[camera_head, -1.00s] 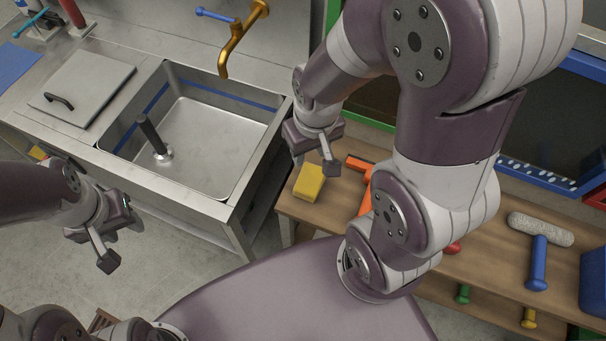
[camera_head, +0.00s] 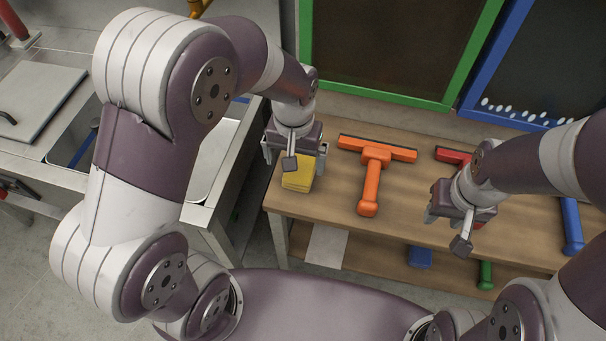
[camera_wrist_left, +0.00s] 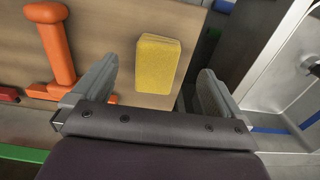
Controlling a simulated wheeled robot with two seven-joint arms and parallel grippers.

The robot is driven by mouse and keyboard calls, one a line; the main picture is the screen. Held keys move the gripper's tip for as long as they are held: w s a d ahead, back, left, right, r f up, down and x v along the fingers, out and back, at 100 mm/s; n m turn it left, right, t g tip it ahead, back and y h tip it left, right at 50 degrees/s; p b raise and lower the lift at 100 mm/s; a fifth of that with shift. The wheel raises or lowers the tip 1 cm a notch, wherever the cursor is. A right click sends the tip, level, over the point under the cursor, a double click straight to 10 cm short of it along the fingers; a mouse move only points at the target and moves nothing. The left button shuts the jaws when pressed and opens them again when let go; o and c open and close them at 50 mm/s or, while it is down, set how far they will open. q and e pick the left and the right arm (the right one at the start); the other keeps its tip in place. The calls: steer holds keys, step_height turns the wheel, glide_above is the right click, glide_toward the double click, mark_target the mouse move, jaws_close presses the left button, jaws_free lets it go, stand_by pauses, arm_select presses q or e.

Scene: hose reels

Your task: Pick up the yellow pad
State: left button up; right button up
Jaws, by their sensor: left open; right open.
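The yellow pad (camera_head: 298,179) lies on the wooden bench top (camera_head: 345,213) near its left end. My left gripper (camera_head: 293,157) is open just above the pad and hides part of it. In the left wrist view the pad (camera_wrist_left: 157,64) shows between and beyond the two spread fingers (camera_wrist_left: 152,92), nearer the middle than either finger. I see no finger touching it. My right gripper (camera_head: 451,224) is open and empty over the bench further right.
An orange squeegee (camera_head: 371,180) lies right of the pad; it also shows in the left wrist view (camera_wrist_left: 57,50). A red tool (camera_head: 452,155) and a blue-handled tool (camera_head: 571,226) lie further right. The sink counter (camera_head: 50,172) stands left. Framed panels (camera_head: 390,50) stand behind.

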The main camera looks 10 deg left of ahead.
mark_target(296, 177)
arm_select(q)
step_height(296, 177, down, 8)
steer(key=shift+w+r, duration=0.1)
steer(key=c, duration=1.1)
